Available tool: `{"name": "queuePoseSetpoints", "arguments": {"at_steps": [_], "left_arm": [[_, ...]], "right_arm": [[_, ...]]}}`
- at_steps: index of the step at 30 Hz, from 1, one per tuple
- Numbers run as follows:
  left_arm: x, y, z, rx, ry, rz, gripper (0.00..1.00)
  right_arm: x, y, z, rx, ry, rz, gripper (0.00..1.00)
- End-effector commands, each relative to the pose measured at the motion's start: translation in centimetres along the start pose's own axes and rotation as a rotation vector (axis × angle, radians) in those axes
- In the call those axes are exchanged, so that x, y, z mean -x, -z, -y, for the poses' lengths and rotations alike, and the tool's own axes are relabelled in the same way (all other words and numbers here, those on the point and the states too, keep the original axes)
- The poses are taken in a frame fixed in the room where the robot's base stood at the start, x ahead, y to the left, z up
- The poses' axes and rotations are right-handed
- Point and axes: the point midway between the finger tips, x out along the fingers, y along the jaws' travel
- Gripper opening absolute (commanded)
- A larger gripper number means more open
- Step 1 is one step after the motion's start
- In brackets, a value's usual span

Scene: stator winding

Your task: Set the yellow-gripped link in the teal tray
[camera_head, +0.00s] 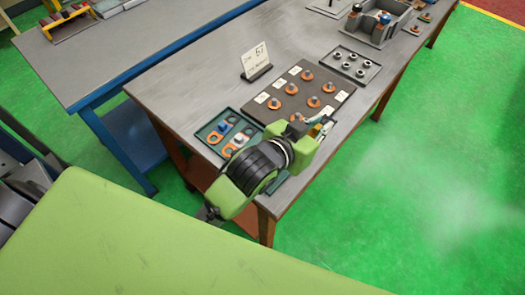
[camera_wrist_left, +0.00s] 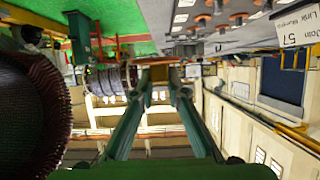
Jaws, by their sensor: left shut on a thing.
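My left gripper (camera_head: 322,122) is over the table near its front edge, beside the dark board with orange-based posts. In the left wrist view its two green fingers (camera_wrist_left: 158,88) close on a small part with a yellowish middle, which I take to be the yellow-gripped link (camera_wrist_left: 158,72). Its full shape is hard to make out. A dark teal tray (camera_head: 199,135) lies left of the board and holds orange, blue and white parts. Another teal edge (camera_head: 277,184) shows below my arm, mostly hidden by it. My right gripper is not in view.
The dark board (camera_head: 283,87) carries several orange-based posts and white labels. Behind it stands a sign card (camera_head: 255,61). A grey tray of nuts (camera_head: 368,75) and a grey bin (camera_head: 402,30) are farther right. The table's back left is clear.

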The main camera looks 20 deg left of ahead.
Motion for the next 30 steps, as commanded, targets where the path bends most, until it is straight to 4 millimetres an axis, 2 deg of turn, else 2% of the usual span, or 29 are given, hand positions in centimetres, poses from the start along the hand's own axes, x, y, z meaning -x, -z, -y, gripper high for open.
{"name": "queuePoseSetpoints", "arguments": {"at_steps": [1, 7, 12, 22, 27, 30], "left_arm": [[0.8, -1.1, 1.0, -0.005, 0.004, 0.007, 0.0], [3.6, -4.6, 4.1, -0.005, 0.001, 0.008, 0.0], [4.0, -8.3, 5.6, -0.002, 0.001, 0.005, 0.0], [4.5, -11.5, 7.0, -0.001, 0.0, 0.003, 0.0], [3.5, -13.6, 7.0, 0.0, 0.0, 0.001, 0.0], [3.3, -14.1, 7.0, 0.0, 0.0, -0.001, 0.0]], "right_arm": [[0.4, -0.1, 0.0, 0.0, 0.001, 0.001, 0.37], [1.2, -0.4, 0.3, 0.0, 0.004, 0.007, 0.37], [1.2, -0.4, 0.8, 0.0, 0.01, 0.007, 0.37], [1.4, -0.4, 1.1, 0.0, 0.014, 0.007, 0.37], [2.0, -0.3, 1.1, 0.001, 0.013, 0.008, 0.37], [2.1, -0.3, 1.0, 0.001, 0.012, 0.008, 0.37]]}}
